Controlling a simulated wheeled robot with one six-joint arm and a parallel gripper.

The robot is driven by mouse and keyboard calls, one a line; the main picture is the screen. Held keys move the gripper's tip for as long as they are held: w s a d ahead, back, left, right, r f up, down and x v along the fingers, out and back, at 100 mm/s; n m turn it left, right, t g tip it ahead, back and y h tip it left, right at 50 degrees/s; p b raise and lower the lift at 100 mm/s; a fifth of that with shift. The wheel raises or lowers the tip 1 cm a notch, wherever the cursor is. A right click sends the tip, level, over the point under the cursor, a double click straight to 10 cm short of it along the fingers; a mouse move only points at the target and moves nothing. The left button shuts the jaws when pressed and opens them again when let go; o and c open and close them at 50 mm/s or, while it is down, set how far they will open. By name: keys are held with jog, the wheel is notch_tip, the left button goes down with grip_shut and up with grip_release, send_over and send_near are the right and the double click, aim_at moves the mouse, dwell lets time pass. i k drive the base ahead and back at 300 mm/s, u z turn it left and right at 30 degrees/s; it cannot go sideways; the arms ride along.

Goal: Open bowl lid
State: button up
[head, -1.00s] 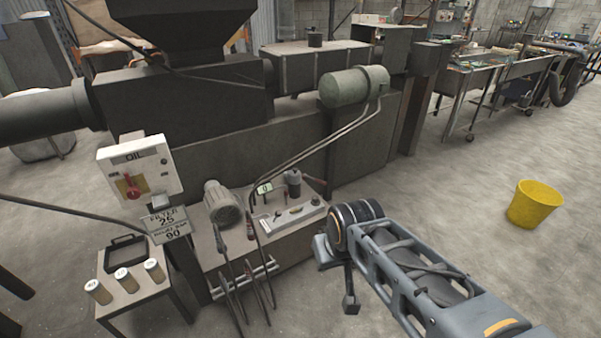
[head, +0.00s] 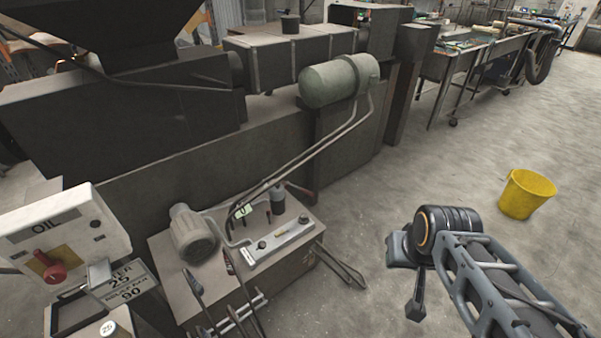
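No bowl with a lid can be made out for certain in the head view. A small dark upright cylinder (head: 278,200) stands on the metal bench unit at lower middle, beside a pale panel (head: 277,243); I cannot tell whether it is the bowl. My arm reaches in from the lower right. The dark part hanging at its end (head: 416,298) appears to be my gripper. It is over bare floor, right of the bench unit and apart from it. Its fingers are too small and dark to show whether they are open or shut.
The bench unit (head: 215,275) carries a ribbed motor (head: 193,235); rods and tongs hang on its front. A box marked OIL with a red knob (head: 52,268) stands at left. The large dark machine (head: 160,165) fills the back. A yellow bucket (head: 526,196) stands on open floor at right.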

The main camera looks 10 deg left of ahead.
aim_at(277, 193)
jog(key=z, duration=0.05)
jog(key=i, duration=0.9)
jog(key=u, duration=0.95)
jog(key=i, duration=0.6)
jog(key=u, duration=0.6)
